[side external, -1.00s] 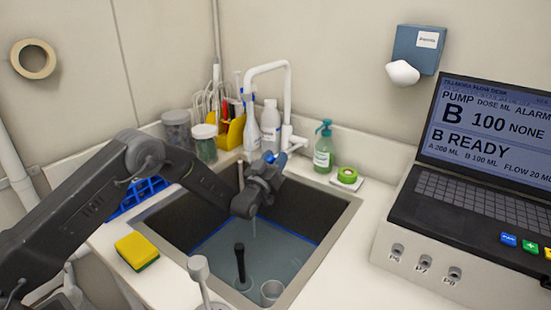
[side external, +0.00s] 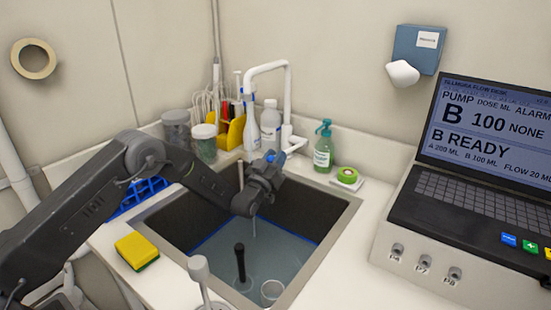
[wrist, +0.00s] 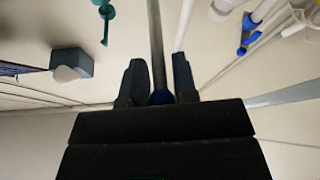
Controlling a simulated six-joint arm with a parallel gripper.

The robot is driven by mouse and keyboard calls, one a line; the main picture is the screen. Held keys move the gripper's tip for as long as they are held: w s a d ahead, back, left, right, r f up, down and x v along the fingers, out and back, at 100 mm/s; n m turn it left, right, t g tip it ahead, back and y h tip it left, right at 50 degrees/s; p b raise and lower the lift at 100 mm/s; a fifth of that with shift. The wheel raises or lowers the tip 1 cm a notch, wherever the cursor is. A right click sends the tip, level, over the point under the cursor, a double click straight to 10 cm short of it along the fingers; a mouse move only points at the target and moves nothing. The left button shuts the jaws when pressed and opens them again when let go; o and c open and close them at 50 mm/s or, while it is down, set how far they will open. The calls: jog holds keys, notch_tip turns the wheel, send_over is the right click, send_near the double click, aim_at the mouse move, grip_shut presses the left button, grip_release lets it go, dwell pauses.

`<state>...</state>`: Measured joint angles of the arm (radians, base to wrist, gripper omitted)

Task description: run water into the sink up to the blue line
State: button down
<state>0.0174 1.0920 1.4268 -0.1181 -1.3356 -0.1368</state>
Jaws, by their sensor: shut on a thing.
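The sink (side external: 340,222) is a dark-walled basin set in the white counter. Water (side external: 215,262) covers its bottom, with its surface close to the blue line (side external: 292,231) on the walls; I cannot tell any exact gap. A thin stream (side external: 254,228) falls into it below my gripper. The white tap (side external: 289,95) stands behind the sink. My gripper (side external: 272,160) is over the back of the sink, shut on the tap's blue handle. In the wrist view the blue handle (wrist: 162,97) sits between the fingers, largely hidden by the gripper body.
A black-handled item (side external: 240,262) and a clear cup (side external: 271,291) stand in the sink. A yellow sponge (side external: 137,250) lies left. A laptop (side external: 485,170) stands right.

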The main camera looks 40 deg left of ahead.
jog(key=r+g, duration=0.1)
jog(key=w+r+g, duration=0.1)
jog(key=r, duration=0.1)
jog(key=r+g, duration=0.1)
jog(key=r, duration=0.1)
jog(key=shift+w+r+g, duration=0.2)
jog(key=shift+w+g, duration=0.1)
jog(key=shift+w+r+m+g+h, duration=0.3)
jog(key=shift+w+r+g, duration=0.2)
jog(key=shift+r+g, duration=0.3)
jog(key=shift+r, duration=0.1)
jog(key=c, duration=1.2)
grip_release()
jog(key=shift+o, duration=0.3)
jog(key=shift+s, duration=0.1)
jog(key=s+d, duration=0.1)
jog(key=s, duration=1.2)
jog(key=shift+s+d+r, duration=0.2)
jog(key=shift+s+r, duration=0.05)
jog(key=shift+r, duration=0.15)
